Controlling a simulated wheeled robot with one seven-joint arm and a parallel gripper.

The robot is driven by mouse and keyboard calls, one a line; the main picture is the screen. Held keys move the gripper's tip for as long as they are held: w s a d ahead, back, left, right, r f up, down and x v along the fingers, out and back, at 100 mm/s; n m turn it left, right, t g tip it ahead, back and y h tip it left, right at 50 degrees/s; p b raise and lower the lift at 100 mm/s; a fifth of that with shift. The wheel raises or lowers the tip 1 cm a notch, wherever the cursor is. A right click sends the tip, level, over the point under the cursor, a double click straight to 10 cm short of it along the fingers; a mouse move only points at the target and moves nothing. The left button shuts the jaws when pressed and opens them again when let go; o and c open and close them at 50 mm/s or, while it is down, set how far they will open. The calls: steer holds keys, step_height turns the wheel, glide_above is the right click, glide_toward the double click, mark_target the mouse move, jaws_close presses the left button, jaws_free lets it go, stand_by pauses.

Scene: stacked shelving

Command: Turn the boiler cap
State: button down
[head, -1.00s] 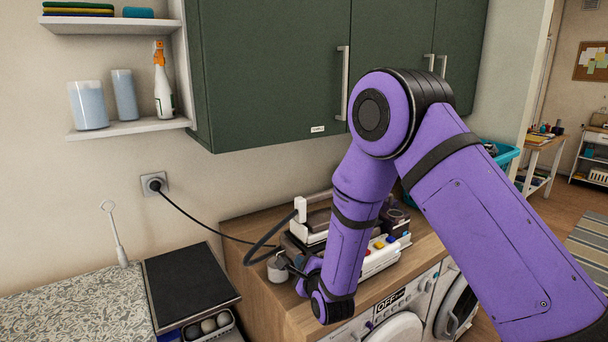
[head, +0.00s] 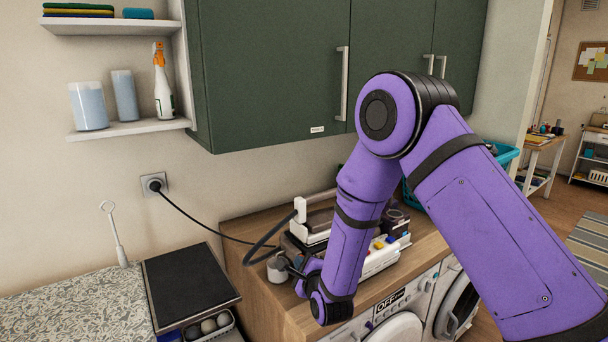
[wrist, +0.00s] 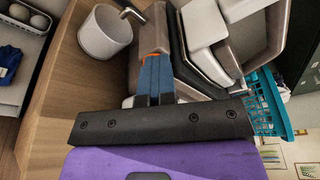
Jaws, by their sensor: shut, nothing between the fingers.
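A steam-iron station (head: 372,262) with a white body and coloured buttons stands on the wooden counter, partly hidden behind my purple arm. Its boiler cap cannot be made out clearly in either view. My gripper (wrist: 154,62) shows in the wrist view as two blue fingers close together, shut and empty, with their tips at the station's near side. A bit of orange shows at the tips; I cannot tell whether they touch anything. A pale round cup-like piece (wrist: 104,34) is left of the fingers; it also shows in the head view (head: 277,269).
A power cord (head: 205,222) runs from the wall socket to the station. A teal basket (wrist: 268,105) stands beyond the station. The wooden counter (head: 250,292) is bare at its left end. Green cabinets (head: 270,70) hang above.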

steer(key=shift+s+a+f, duration=0.2)
steer(key=shift+a+f, duration=0.45)
steer(key=shift+f, duration=0.25)
stand_by(0.3)
steer(key=shift+s+a, duration=0.15)
steer(key=shift+a, duration=0.1)
steer(key=shift+s+f, duration=0.1)
steer(key=shift+s, duration=0.15)
steer(key=shift+s+d, duration=0.85)
steer(key=shift+s, duration=0.25)
steer(key=shift+s+d, duration=0.85)
steer(key=shift+s, duration=0.25)
